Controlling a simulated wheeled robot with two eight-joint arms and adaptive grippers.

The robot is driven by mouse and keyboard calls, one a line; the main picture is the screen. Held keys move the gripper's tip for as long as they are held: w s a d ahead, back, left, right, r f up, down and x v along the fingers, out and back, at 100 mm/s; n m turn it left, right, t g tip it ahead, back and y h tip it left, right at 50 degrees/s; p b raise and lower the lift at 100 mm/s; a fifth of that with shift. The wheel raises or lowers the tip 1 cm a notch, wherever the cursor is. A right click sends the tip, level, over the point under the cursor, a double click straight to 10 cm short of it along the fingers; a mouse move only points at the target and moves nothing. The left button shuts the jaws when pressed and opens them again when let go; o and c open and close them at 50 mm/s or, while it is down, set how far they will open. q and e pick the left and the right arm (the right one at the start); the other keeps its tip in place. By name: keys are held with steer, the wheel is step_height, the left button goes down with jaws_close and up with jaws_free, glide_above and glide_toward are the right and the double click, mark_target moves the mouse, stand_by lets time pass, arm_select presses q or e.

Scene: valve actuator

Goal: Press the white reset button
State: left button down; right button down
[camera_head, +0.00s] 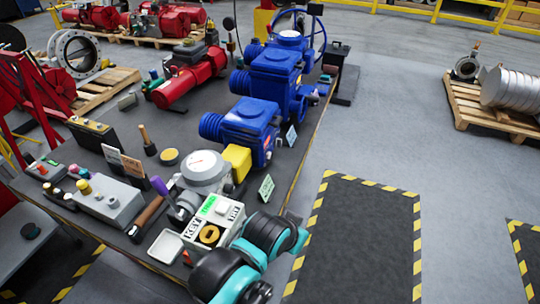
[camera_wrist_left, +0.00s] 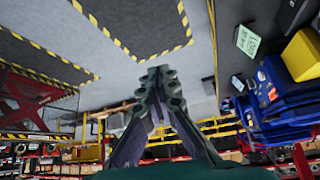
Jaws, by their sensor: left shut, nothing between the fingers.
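My left gripper (camera_wrist_left: 158,75) shows in the left wrist view, its dark fingers meeting at the tips with nothing between them. It is in open air, with floor and shelves behind it. In the head view, a grey control box (camera_head: 112,208) with a yellow button (camera_head: 84,187) stands on the bench at the left. A smaller box (camera_head: 44,171) with red and green buttons stands behind it. I cannot surely pick out the white reset button. Neither control box shows in the wrist view. My right gripper is not identifiable.
Blue valve actuators (camera_head: 252,125) fill the bench middle; they also show in the wrist view (camera_wrist_left: 275,100). A yellow block (camera_head: 237,161), a round gauge (camera_head: 205,170) and a white key box (camera_head: 212,222) stand close together. My teal and black arm links cover the bench's near corner.

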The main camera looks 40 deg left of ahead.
mark_target(268, 155)
arm_select(q)
steer(key=w+a+f+n+y+b, duration=0.2)
steer(key=w+a+f+n+y, duration=0.1)
steer(key=w, duration=0.6)
steer(key=w+a+f+n+y+b, duration=0.2)
steer(key=w+a+n+y, duration=0.3)
steer(key=w, duration=0.5)
steer(key=w+a+f+n+y+b, duration=0.2)
steer(key=w+a+f+n+y, duration=0.2)
steer(key=w+a+n, duration=0.3)
steer(key=w+n, duration=0.2)
steer(key=w, duration=0.1)
steer(key=shift+w+a+n+y, duration=0.2)
steer(key=shift+w+n+y, duration=0.05)
steer(key=shift+n+y, duration=0.05)
steer(key=shift+a, duration=0.1)
steer(key=s+a, duration=0.2)
steer(key=a, duration=0.6)
steer(key=shift+a, duration=0.2)
steer(key=shift+s+a, duration=0.1)
steer(key=shift+a, duration=0.3)
